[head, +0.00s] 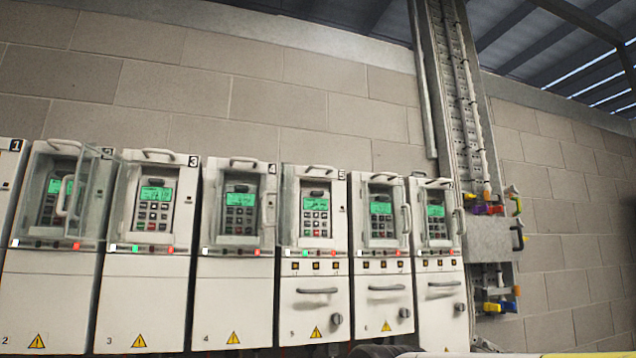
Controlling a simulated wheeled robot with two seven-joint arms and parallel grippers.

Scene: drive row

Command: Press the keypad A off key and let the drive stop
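Several white drive cabinets stand in a row, each with a keypad and a lit green screen. Keypads show on cabinet 2 (52,205), cabinet 3 (154,211), cabinet 4 (239,213), cabinet 5 (315,219), cabinet 6 (381,224) and the rightmost cabinet (437,225). Which is keypad A, I cannot tell; the key labels are too small to read. Neither of my grippers is in view.
A clear cover (84,200) with a handle stands at cabinet 2. Handles stick out from the fronts, and cabinet 5 has a round knob (336,319). A grey box with coloured items (489,236) hangs right of the row. Dark shapes at the bottom edge are unclear.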

